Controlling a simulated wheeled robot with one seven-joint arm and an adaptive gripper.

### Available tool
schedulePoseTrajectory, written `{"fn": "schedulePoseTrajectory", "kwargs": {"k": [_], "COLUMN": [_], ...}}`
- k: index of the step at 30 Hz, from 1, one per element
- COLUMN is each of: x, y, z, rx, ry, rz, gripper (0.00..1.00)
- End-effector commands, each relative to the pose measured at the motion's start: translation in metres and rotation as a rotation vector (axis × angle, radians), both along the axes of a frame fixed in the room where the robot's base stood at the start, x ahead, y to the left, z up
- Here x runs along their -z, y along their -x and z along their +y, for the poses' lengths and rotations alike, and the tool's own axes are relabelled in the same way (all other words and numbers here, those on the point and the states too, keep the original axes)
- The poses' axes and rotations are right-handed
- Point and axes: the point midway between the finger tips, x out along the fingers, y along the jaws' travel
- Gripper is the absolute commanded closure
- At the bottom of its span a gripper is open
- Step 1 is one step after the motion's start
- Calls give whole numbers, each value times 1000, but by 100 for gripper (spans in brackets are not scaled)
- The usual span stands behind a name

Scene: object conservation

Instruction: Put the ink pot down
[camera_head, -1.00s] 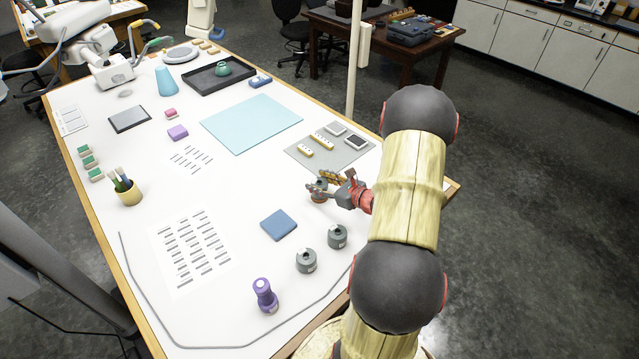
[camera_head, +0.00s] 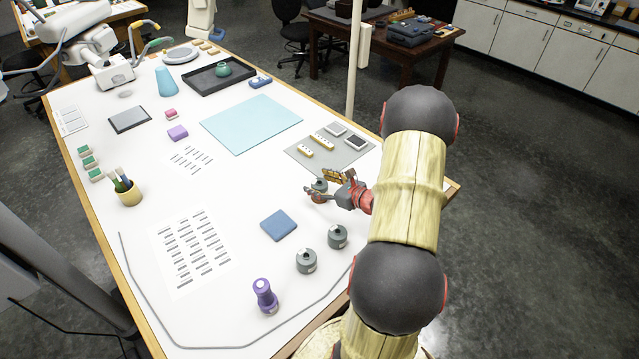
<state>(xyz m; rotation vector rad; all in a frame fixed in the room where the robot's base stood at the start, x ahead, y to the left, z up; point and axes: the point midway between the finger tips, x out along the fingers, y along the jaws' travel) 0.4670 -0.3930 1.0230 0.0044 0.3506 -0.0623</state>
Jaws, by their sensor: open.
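A small dark grey-green ink pot (camera_head: 319,185) appears to stand on the white table at its right side, below the grey mat. My gripper (camera_head: 323,186) is open around it, one finger on the far side and one on the near side. The fingers partly cover the pot, and I cannot tell whether either still touches it. Two similar grey pots, one (camera_head: 306,261) and another (camera_head: 337,237), stand nearer the front right edge.
A blue square pad (camera_head: 279,225) lies left of the pots, and a purple stamp-like object (camera_head: 265,296) stands at the front. A light blue sheet (camera_head: 250,123) lies behind. White table is bare left of my gripper.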

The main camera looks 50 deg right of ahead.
Motion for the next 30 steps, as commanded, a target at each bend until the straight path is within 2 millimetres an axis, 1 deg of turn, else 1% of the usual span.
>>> {"fn": "schedulePoseTrajectory", "kwargs": {"k": [2, 5, 12, 15, 18, 21, 25, 28, 30], "x": [-5, -10, -28, -34, -38, -41, -43, -43, -48], "y": [6, 22, 70, 86, 99, 108, 112, 112, 106], "z": [-1, 0, 2, 4, 5, 6, 7, 8, 15], "rx": [3, 4, 6, 5, 3, 3, 0, -4, -33], "ry": [1, 0, 1, 1, 0, 0, 0, 2, 17], "rz": [0, -1, -1, -1, 0, 0, 0, 0, 4], "gripper": [38, 38, 38, 38, 38, 38, 38, 38, 38]}}
